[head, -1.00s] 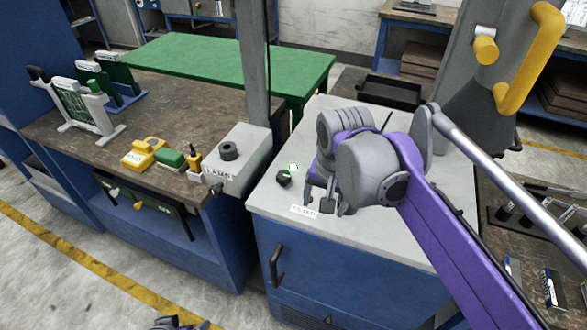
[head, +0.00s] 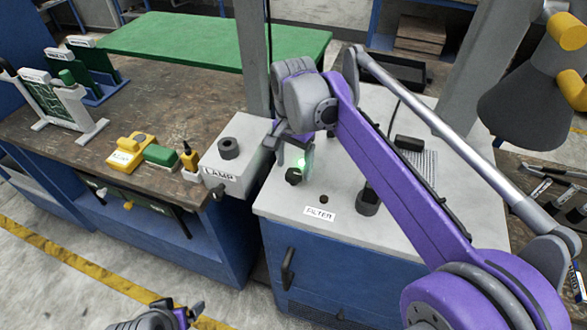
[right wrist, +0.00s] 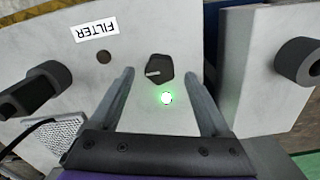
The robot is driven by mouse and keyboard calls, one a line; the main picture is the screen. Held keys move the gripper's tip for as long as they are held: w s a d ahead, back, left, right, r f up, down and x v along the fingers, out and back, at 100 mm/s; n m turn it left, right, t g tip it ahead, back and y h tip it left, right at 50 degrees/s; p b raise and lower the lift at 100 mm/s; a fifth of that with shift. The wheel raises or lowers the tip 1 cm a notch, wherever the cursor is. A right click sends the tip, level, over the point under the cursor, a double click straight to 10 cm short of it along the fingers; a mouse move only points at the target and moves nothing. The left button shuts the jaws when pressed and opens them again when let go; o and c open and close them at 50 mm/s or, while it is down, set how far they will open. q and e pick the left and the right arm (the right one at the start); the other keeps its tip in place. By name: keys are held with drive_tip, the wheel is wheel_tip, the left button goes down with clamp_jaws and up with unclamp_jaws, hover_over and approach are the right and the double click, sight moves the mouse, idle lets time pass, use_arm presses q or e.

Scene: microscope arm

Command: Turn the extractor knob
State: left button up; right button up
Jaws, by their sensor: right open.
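A small black knob (head: 293,176) with a pale pointer line sits on the pale top of the blue cabinet (head: 285,205), beside a glowing green light (head: 301,163). In the right wrist view the knob (right wrist: 158,66) is faceted and lies between my fingertips, near their ends; contact cannot be told. My right gripper (head: 291,157) is open and empty, pointing down over the knob; it also shows in the right wrist view (right wrist: 158,76). Part of my left gripper (head: 165,317) shows at the bottom edge, its jaws unclear.
A "FILTER" label (head: 319,214) and a small dark hole (head: 323,198) are near the knob. A grey "LAMP" box (head: 233,180) with a dark knob (head: 228,148) stands to the left. A dark cylindrical fitting (head: 367,203) and a grille (head: 425,165) lie to the right.

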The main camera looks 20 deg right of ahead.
drive_tip(key=shift+f, duration=0.95)
drive_tip(key=shift+c, duration=0.3)
clamp_jaws()
